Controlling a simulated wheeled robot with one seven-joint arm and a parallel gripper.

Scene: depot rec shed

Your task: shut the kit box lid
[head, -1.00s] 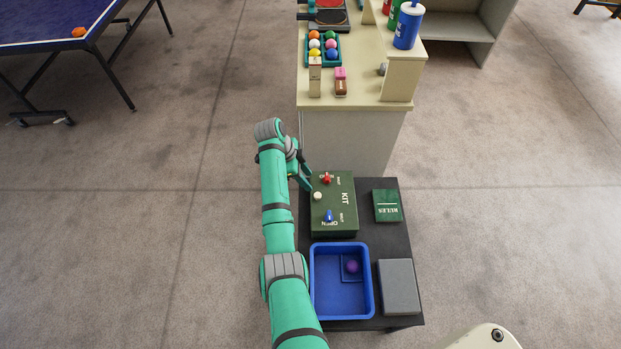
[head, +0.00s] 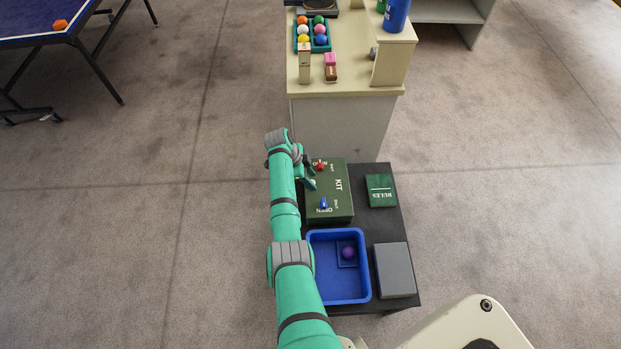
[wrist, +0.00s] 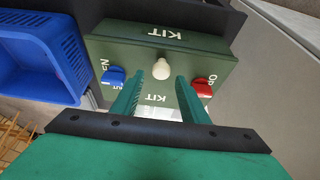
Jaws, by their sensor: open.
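The green kit box (head: 342,204) stands on a low dark table in the head view. It also shows in the wrist view (wrist: 215,66), marked KIT, with a cream knob (wrist: 162,68), a blue tab (wrist: 114,77) and a red tab (wrist: 203,87). The blue tab (head: 324,203) and red tab (head: 320,166) also show in the head view. The lid looks low on the box; I cannot tell whether a gap remains. My gripper (head: 312,183) is at the box's left side. In the wrist view my gripper (wrist: 162,80) is open, empty, with the knob just beyond its fingertips.
A blue tub (head: 338,290) with a purple ball (head: 348,252), a grey box (head: 395,270) and a green RULES booklet (head: 380,190) share the low table (head: 360,232). A cream counter (head: 348,84) stands behind.

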